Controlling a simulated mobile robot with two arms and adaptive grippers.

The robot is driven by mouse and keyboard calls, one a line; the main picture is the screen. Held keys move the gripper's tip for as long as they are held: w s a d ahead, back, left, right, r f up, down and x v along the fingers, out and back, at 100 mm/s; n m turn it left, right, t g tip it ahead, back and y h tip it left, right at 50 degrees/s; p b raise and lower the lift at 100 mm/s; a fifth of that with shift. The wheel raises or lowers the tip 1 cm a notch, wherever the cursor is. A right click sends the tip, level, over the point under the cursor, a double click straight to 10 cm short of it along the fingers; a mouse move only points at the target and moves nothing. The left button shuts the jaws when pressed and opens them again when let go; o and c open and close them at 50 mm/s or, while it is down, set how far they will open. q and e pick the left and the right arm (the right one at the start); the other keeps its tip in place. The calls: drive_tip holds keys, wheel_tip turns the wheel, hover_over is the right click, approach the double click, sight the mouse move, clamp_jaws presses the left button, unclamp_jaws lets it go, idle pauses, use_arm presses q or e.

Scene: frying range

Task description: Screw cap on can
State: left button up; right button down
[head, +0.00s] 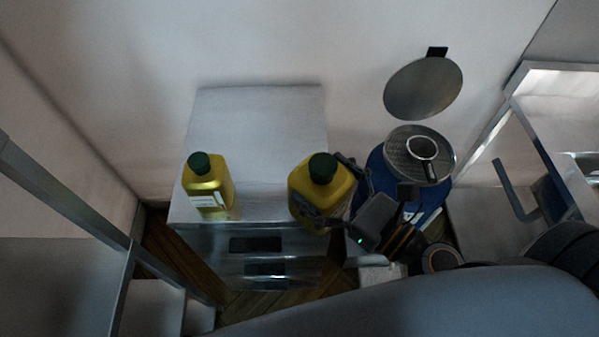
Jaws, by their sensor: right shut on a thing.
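A yellow can (308,176) with a dark green cap (322,167) on its neck is at the right front of the metal cabinet top. My right gripper (330,195) is shut on this can, with fingers around its body from the right. I cannot tell whether the can rests on the cabinet or is held above it, nor how tight the cap is. A second yellow can (207,183) with a green cap (199,162) stands upright at the left of the cabinet top. My left gripper is not in view.
The metal cabinet (260,125) has free room at its back. To its right stands a blue drum (378,170) with a round metal strainer top (420,153). A round metal lid (423,88) is raised behind it. A metal frame (70,205) stands at the left.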

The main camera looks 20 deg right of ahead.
drive_tip(key=w+f+b, duration=0.5)
drive_tip(key=w+f, duration=0.3)
drive_tip(key=w, duration=0.2)
drive_tip(key=shift+w+a+b, duration=0.2)
drive_tip(key=shift+w+b, duration=0.1)
drive_tip(key=shift+w+f+b, duration=0.15)
drive_tip(key=shift+f+b, duration=0.25)
drive_tip(key=shift+f, duration=0.55)
drive_tip(key=shift+w+f+b, duration=0.1)
drive_tip(key=shift+f+b, duration=0.25)
drive_tip(key=shift+f, duration=0.55)
drive_tip(key=shift+f, duration=0.1)
